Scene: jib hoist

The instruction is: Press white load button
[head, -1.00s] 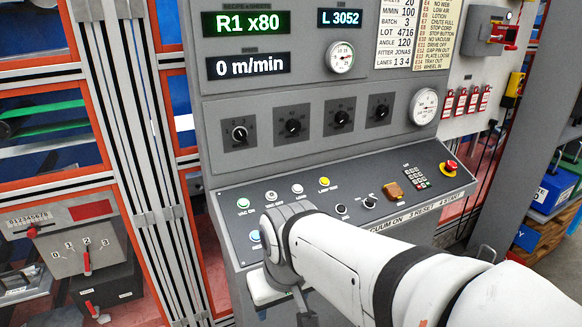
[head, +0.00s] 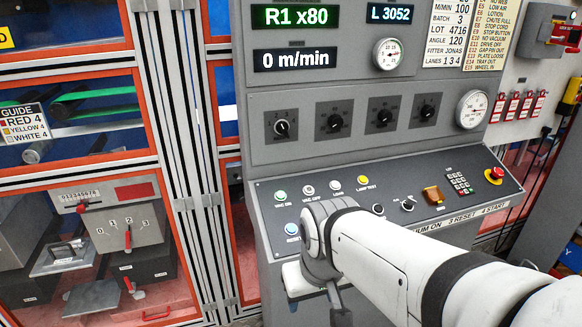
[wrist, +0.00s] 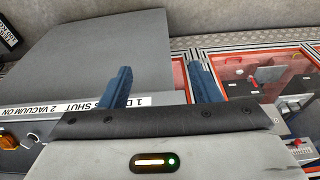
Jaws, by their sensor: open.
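The white load button (head: 336,186) is a small round button in the upper row of the console's sloped desk in the head view. It sits between the white vac off button (head: 308,190) and the yellow lamp test button (head: 363,183). My wrist is just in front of the desk, below and left of the load button. My gripper (wrist: 160,84) shows two blue fingers spread apart with nothing between them in the wrist view. Its fingertips are hidden or unclear in the head view. The load button does not show in the wrist view.
The green vac on button (head: 280,195) and blue reset button (head: 292,229) lie at the desk's left. An orange switch (head: 433,195), keypad (head: 459,182) and red stop button (head: 494,174) are at its right. Orange-framed guard panels (head: 75,175) stand left of the console.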

